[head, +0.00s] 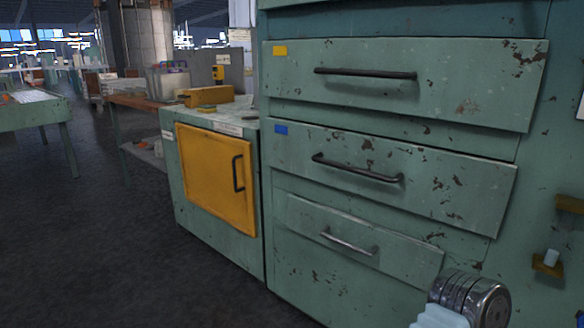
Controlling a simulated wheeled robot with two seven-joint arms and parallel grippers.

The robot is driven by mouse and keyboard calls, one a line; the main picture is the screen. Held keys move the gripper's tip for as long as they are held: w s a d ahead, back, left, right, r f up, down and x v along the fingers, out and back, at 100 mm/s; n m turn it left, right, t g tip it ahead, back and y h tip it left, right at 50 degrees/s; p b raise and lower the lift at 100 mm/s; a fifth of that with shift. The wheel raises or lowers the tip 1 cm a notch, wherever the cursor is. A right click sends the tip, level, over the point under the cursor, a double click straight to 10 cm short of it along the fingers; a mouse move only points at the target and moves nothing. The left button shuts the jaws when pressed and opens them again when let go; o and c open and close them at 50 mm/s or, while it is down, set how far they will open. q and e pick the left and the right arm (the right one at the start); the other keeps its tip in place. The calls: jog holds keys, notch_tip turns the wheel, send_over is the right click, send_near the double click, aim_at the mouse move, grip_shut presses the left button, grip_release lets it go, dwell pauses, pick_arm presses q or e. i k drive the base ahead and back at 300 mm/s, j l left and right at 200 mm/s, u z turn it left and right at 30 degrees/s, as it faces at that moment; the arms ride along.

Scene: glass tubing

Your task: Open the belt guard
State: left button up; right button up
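A yellow panel (207,172) with a dark upright handle (238,174) is shut on the front of a low green cabinet, left of centre. Right of it, a large worn green machine carries three green panels with bar handles: a top one with a yellow label (470,88), a middle one with a blue label (450,185) and a smaller lower one (405,255). No readable label tells which of these is the belt guard. Neither gripper is in view. A rounded metal and pale part of my own arm shows at the bottom right, in front of the machine.
A yellow block (205,96) lies on top of the low green cabinet (219,243). Small yellow brackets (548,264) stick out from the machine at the right. A green table (35,112) stands at the far left. The dark floor (100,250) at left is clear.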

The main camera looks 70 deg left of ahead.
aim_at(218, 151)
jog(key=u, duration=3)
